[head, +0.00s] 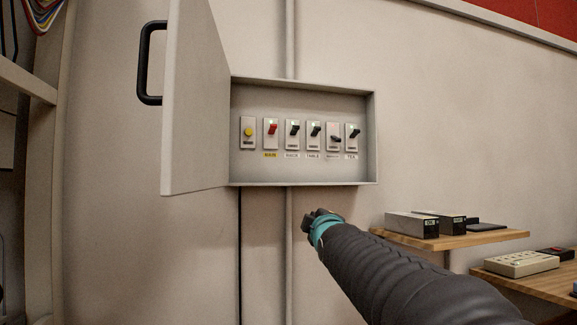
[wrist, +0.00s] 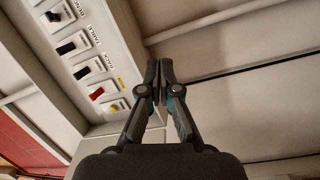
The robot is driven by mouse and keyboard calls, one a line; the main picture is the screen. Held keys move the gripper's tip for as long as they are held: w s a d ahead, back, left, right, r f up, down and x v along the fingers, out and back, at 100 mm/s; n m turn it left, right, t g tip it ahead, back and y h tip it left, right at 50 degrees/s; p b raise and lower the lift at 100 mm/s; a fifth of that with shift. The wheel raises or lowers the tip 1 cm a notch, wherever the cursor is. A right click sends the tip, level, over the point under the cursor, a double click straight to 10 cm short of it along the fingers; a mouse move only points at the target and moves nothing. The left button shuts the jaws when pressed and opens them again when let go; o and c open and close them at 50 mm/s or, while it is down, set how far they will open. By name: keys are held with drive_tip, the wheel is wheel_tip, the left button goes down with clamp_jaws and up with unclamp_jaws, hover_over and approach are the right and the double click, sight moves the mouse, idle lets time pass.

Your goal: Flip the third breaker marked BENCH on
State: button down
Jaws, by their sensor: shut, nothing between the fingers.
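A row of breakers sits in an open wall box. In the head view, the breaker fifth from the left (head: 335,138) has its black lever down, while its black neighbours have theirs up. Its label is too blurred to read; it is third among the black-levered ones. In the wrist view the black lever at the top left (wrist: 53,16) appears to be the same one. My gripper (head: 308,218) is below the box, apart from the breakers. In the wrist view my gripper (wrist: 159,64) is shut and empty, right of the row.
The box door (head: 195,100) stands open at the left with a black handle (head: 150,62). A yellow button (head: 248,132) and a red lever (head: 272,128) share the row. The box's lower rim (head: 300,184) lies above my gripper. A wooden shelf (head: 450,240) with small devices is at the right.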

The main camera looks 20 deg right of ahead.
drive_tip(key=w+d+r+n+t+h+b, duration=0.1)
drive_tip(key=w+d+r+n+t+b, duration=0.1)
drive_tip(key=w+d+r+n+t, duration=0.25)
drive_tip(key=n+t+h, duration=0.2)
drive_tip(key=n+t, duration=0.1)
approach(336, 138)
drive_tip(key=a+f, duration=0.1)
drive_tip(key=a+f+b, duration=0.1)
drive_tip(key=shift+s+a+f, duration=0.15)
drive_tip(key=shift+s+f, duration=0.1)
drive_tip(key=shift+f, duration=0.1)
drive_tip(key=shift+p+x, duration=2.6)
drive_tip(key=shift+x, duration=2.35)
drive_tip(key=shift+w+f, duration=0.1)
